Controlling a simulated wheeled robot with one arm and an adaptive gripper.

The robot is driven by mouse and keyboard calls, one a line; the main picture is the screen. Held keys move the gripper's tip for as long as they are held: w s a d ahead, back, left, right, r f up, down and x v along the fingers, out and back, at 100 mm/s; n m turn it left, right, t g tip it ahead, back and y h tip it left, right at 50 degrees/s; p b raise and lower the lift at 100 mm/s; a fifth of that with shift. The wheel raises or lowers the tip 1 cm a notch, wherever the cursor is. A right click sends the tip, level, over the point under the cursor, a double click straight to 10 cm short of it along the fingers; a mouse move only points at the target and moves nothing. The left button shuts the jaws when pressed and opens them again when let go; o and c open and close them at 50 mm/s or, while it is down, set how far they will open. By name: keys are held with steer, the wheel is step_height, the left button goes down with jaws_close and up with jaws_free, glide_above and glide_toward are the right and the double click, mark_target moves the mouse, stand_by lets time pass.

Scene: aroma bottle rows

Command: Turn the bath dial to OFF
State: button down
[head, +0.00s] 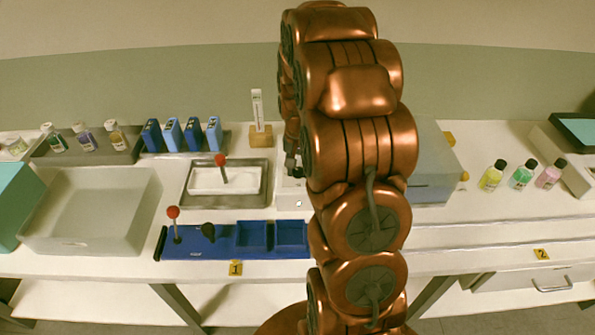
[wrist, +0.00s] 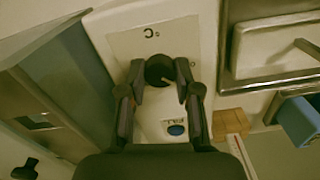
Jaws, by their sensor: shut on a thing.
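The bath dial (wrist: 159,69) is a round black knob on a white panel (wrist: 178,35) in the wrist view. A pale mark at its lower right may be its pointer; no OFF marking is readable. My gripper (wrist: 160,78) is shut on the dial, one finger on each side. The dial is mostly hidden there.
A blue rack (head: 215,250) lies in front. The right counter has free room before several bottles (head: 522,175).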

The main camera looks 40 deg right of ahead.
mark_target(298, 170)
steer(key=n+b, duration=0.1)
steer(key=b, duration=0.1)
steer(key=n+b, duration=0.1)
steer(key=n, duration=0.1)
steer(key=shift+w+f+b, duration=0.1)
steer(key=shift+f+b, duration=0.15)
steer(key=shift+b, duration=0.1)
steer(key=shift+r+n+b, duration=0.2)
steer(key=shift+n+b, duration=1.15)
steer(key=shift+n, duration=0.45)
steer(key=shift+r, duration=0.1)
steer(key=c, duration=0.8)
jaws_free()
step_height(298, 170, up, 12)
